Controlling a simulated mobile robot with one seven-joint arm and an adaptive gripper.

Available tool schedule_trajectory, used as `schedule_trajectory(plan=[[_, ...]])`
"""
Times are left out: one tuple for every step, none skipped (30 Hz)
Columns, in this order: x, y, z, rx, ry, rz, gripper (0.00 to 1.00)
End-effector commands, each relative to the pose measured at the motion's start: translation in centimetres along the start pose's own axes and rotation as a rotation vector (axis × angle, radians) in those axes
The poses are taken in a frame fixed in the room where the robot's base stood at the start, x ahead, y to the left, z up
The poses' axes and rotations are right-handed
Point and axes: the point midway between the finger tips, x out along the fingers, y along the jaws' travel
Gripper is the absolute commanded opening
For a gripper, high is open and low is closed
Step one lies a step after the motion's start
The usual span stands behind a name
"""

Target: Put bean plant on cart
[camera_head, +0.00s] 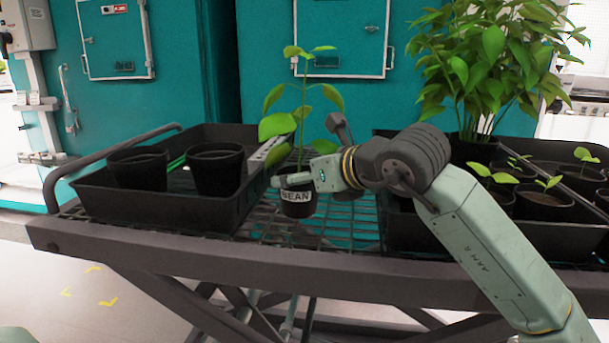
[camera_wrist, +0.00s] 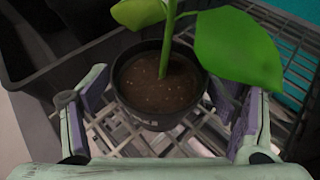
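The bean plant is a leafy green stem in a small black pot with a white "BEAN" label (camera_head: 297,197). It stands upright on the bare wire top of the cart (camera_head: 345,222), between two black trays. In the wrist view the pot's soil and rim (camera_wrist: 160,85) show between the fingers. My gripper (camera_head: 293,180) is at the pot's height, reaching in from the right. In the wrist view my gripper (camera_wrist: 163,92) is open, with one finger on each side of the pot. A gap shows on the right; left contact is unclear.
The left tray (camera_head: 160,208) holds two leafless black pots (camera_head: 215,170). The right tray (camera_head: 430,238) holds several seedling pots and a large bushy plant (camera_head: 490,65). Teal chambers (camera_head: 185,60) stand behind the cart. Little free room lies between the trays.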

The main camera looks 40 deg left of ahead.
Motion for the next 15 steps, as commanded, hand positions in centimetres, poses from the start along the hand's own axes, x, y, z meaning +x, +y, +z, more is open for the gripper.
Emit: schedule_trajectory(plan=[[-0.01,-0.01,0.02,0.0,0.0,0.0,0.85],[-0.01,-0.01,0.02,0.0,0.0,0.0,0.88],[-0.01,-0.01,0.02,0.0,0.0,0.0,0.9],[-0.01,-0.01,0.02,0.0,0.0,0.0,0.92],[-0.01,-0.01,0.02,0.0,0.0,0.0,0.92],[-0.01,-0.01,0.02,0.0,0.0,0.0,0.92],[-0.01,-0.01,0.02,0.0,0.0,0.0,0.92],[-0.01,-0.01,0.02,0.0,0.0,0.0,0.92],[-0.01,-0.01,0.03,0.0,0.0,0.0,0.92],[-0.01,-0.01,0.03,0.0,0.0,0.0,0.92],[-0.01,-0.01,0.03,0.0,0.0,0.0,0.92],[-0.02,-0.01,0.03,0.0,0.0,0.0,0.92],[-0.03,-0.01,0.07,0.0,0.0,0.0,0.92],[-0.06,-0.01,0.15,0.0,0.0,0.0,0.92],[-0.14,-0.01,0.33,0.0,0.0,0.0,0.92]])
